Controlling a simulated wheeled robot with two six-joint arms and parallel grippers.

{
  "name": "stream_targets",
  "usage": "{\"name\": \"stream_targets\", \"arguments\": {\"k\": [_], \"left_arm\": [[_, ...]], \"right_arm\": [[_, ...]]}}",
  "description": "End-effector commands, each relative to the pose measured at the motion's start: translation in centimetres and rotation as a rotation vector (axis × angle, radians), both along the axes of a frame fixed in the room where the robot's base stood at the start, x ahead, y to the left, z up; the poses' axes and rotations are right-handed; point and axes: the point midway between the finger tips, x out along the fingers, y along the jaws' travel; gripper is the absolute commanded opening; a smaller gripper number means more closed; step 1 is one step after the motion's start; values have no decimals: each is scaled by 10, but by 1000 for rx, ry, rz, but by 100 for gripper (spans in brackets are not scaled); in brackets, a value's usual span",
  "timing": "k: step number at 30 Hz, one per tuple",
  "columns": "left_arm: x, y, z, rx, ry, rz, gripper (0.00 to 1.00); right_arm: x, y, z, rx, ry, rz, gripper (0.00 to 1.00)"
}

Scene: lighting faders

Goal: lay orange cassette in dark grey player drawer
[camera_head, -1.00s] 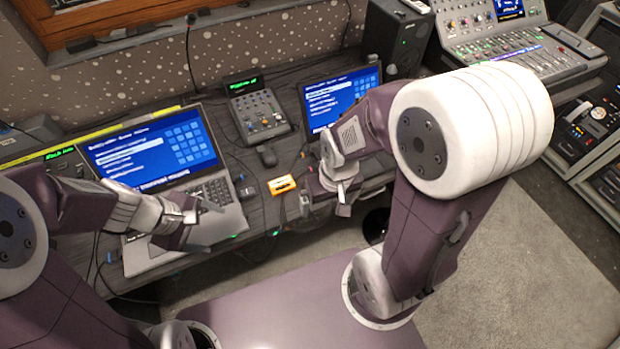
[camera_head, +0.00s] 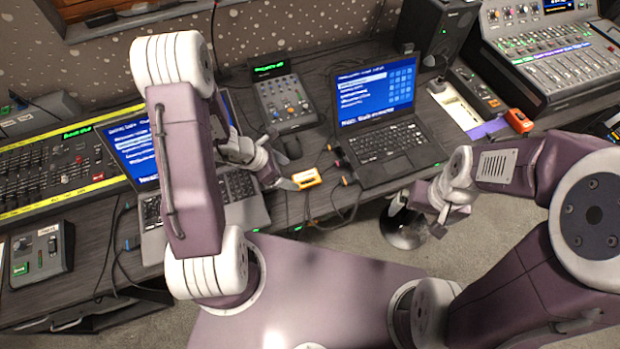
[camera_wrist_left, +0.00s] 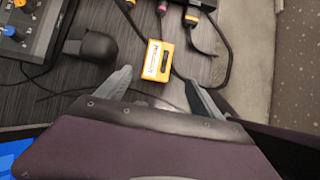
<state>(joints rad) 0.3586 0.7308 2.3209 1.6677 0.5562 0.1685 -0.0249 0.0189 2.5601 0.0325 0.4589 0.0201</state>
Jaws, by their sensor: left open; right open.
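The orange cassette (camera_head: 306,178) lies flat on the dark desk between the two laptops, near the front edge. In the left wrist view the cassette (camera_wrist_left: 158,60) lies just beyond the fingertips, roughly between their lines. My left gripper (camera_head: 292,184) is open and empty, its fingers close to the cassette's left side; the wrist view shows the fingers (camera_wrist_left: 158,82) spread apart. My right gripper (camera_head: 416,222) is open and empty, in front of the right laptop, off the desk edge. I cannot make out a dark grey player drawer in these views.
The left laptop (camera_head: 262,212) is partly hidden behind my left arm. The right laptop (camera_head: 392,150) stands right of the cassette. A small mixer (camera_head: 284,100), a dark mouse (camera_wrist_left: 92,45) and several cables surround the cassette. Another orange object (camera_head: 518,121) lies at the far right.

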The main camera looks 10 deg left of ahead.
Motion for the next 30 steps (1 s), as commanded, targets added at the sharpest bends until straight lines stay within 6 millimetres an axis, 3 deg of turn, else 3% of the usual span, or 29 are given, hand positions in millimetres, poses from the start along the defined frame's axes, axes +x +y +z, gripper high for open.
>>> {"name": "stream_targets", "arguments": {"k": [3,11,18,27,30], "left_arm": [[6,-10,-19,0,2,-5,76],[13,-18,-31,1,1,-4,76],[30,-38,-63,0,2,-6,76],[32,-42,-68,1,-1,-4,76],[32,-41,-68,1,-1,-4,49]], "right_arm": [[0,0,-6,0,0,0,99],[0,0,-6,0,0,0,99],[0,0,-4,0,0,0,99],[0,0,-4,0,0,0,99],[0,0,-4,0,0,0,99]]}}
